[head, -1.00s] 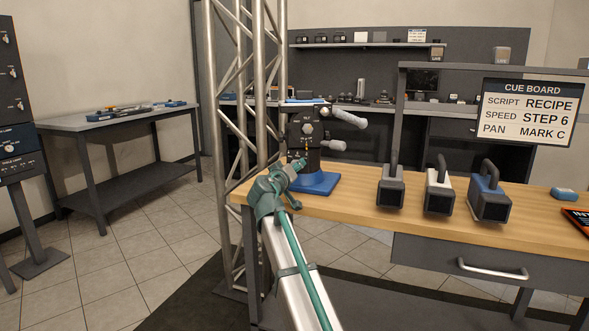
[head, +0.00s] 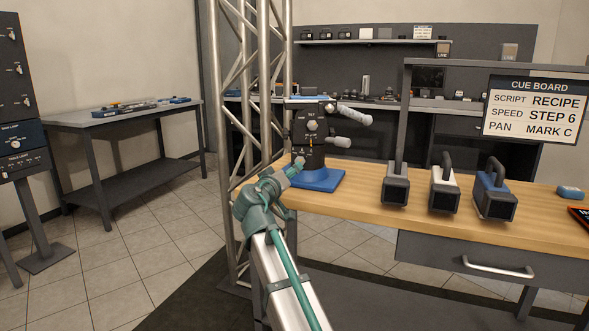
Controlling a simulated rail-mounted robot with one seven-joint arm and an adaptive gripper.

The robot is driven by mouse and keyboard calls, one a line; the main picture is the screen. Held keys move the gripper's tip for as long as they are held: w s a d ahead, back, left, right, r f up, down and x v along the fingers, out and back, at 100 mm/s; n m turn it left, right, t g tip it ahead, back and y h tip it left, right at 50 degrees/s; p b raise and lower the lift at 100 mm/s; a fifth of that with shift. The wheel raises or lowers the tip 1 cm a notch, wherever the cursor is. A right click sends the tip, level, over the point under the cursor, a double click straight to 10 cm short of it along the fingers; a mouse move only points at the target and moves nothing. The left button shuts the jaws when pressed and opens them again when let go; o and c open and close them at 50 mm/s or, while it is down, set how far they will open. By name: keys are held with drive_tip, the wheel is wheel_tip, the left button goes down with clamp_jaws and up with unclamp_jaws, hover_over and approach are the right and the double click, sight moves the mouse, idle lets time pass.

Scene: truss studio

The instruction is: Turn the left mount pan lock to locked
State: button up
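The mount (head: 316,150) is a black head on a blue base plate (head: 318,181), upright at the left end of the wooden bench in the head view. A silver knob (head: 312,125) sits on its upper front face. Two grey handles stick out to its right, the upper one (head: 355,116) longer. My gripper (head: 299,163) is at the lower front left of the mount, just above the base. Its fingers are too small to read as open or shut, and whether it touches the mount cannot be told. The pan lock and its setting cannot be made out.
Three block-shaped units with handles, black (head: 396,184), white (head: 444,188) and blue (head: 494,190), stand on the bench (head: 370,182) right of the mount. A cue board (head: 534,108) hangs at right. A metal truss (head: 228,130) rises close left of the mount.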

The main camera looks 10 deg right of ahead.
drive_tip(key=shift+v, duration=1.65)
drive_tip(key=s+d+f+g+y, duration=0.1)
drive_tip(key=s+f+g, duration=0.2)
drive_tip(key=f, duration=0.6)
drive_tip(key=s+d+f+g, duration=0.1)
drive_tip(key=s+f+g, duration=0.25)
drive_tip(key=f, duration=0.45)
drive_tip(key=s+d+f+g+y, duration=0.1)
drive_tip(key=s+d+f+g, duration=0.15)
drive_tip(key=f, duration=0.65)
drive_tip(key=s+f+g+y, duration=0.4)
drive_tip(key=s+f+g, duration=0.7)
drive_tip(key=s+f, duration=1.45)
drive_tip(key=s+d+f+g+y, duration=0.15)
drive_tip(key=s+f+g, duration=0.3)
drive_tip(key=s, duration=0.55)
drive_tip(key=s+f+g+y, duration=0.25)
drive_tip(key=s+f, duration=0.35)
drive_tip(key=s, duration=0.5)
drive_tip(key=s+r+t+p, duration=0.1)
drive_tip(key=r+p, duration=0.7)
drive_tip(key=p, duration=0.8)
drive_tip(key=s+r+t+p, duration=0.2)
drive_tip(key=r+p, duration=0.6)
drive_tip(key=p, duration=0.9)
drive_tip(key=shift+m+t+h+p, duration=0.3)
drive_tip(key=shift+m+t+h, duration=0.1)
drive_tip(key=shift+t, duration=0.5)
